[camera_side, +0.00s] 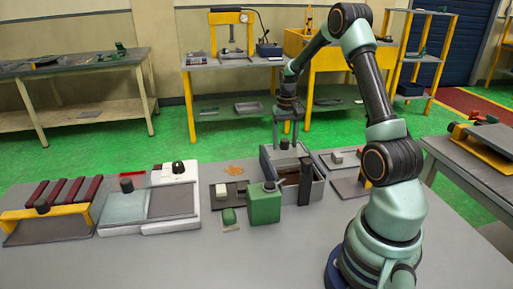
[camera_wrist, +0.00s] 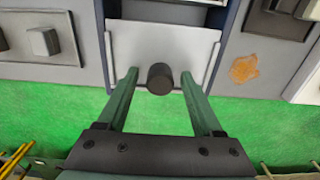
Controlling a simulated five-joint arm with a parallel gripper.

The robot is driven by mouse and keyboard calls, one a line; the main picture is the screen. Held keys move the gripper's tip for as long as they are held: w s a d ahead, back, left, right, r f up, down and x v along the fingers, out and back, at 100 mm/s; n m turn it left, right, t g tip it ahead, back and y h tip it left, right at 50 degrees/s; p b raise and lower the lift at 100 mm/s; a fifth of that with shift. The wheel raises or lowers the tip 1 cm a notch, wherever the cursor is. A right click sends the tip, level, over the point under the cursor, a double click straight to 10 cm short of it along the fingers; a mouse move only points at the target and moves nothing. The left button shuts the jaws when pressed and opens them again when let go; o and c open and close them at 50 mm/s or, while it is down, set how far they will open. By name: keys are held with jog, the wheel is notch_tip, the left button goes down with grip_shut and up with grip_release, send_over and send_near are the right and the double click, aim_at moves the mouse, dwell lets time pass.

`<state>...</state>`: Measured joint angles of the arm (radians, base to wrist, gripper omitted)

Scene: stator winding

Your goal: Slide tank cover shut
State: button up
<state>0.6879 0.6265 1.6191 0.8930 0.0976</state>
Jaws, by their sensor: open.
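The tank (camera_side: 316,190) is an open grey box on the bench in the side view, with a brown interior showing. Its pale grey cover (camera_wrist: 190,45) fills the middle top of the wrist view. In the side view the cover (camera_side: 287,154) sits at the tank's far end, leaving the nearer part uncovered. A dark round knob (camera_wrist: 160,79) stands on the cover. My gripper (camera_wrist: 158,74) is open, with one finger on each side of the knob and gaps visible. In the side view my gripper (camera_side: 285,143) points down at the knob.
A green canister (camera_side: 264,206) stands before the tank. An orange patch (camera_side: 234,169) lies to the left. A white-framed station (camera_side: 165,205) and a rack with dark red bars (camera_side: 60,193) are farther left. A tray with a grey block (camera_side: 345,158) lies right.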

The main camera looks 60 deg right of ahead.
jog(key=shift+f, duration=0.15)
jog(key=shift+c, duration=0.3)
jog(key=shift+s+a+f, duration=0.1)
jog(key=c, duration=0.9)
jog(key=shift+s+a, duration=3.7)
jog(key=shift+a, duration=0.05)
jog(key=o, duration=0.9)
jog(key=shift+o, duration=0.3)
jog(key=shift+r, duration=0.2)
notch_tip(320, 180, up, 6)
jog(key=shift+d, duration=0.15)
